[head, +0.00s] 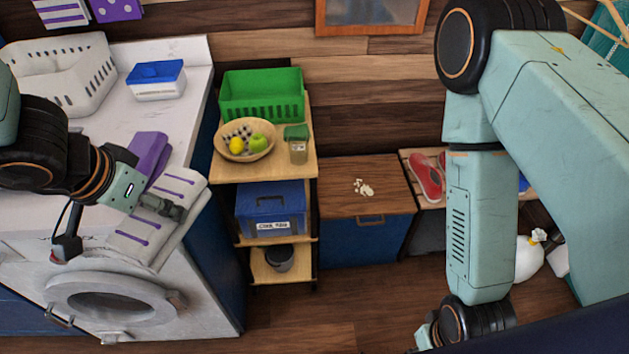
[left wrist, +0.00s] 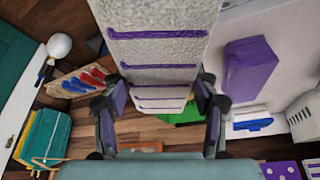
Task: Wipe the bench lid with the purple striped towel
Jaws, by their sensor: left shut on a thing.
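The purple striped towel (head: 145,232), pale grey with purple stripes, hangs in my left gripper (head: 150,203) over the counter's front edge, above the round washer door. In the left wrist view the towel (left wrist: 158,50) runs between the two fingers of the left gripper (left wrist: 158,98). The bench lid (head: 340,197) is a brown wooden top on a blue bench at the centre right, with a handle at its front. Pale crumbs (head: 364,187) lie on the lid. My right gripper (head: 428,335) is low at the bottom edge, partly cut off; its fingers are unclear.
A shelf cart (head: 312,165) with a green crate (head: 262,92) and a fruit bowl (head: 245,140) stands between counter and bench. A purple box (head: 148,152) and white basket (head: 60,72) are on the counter. Red shoes (head: 428,178) sit right of the bench.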

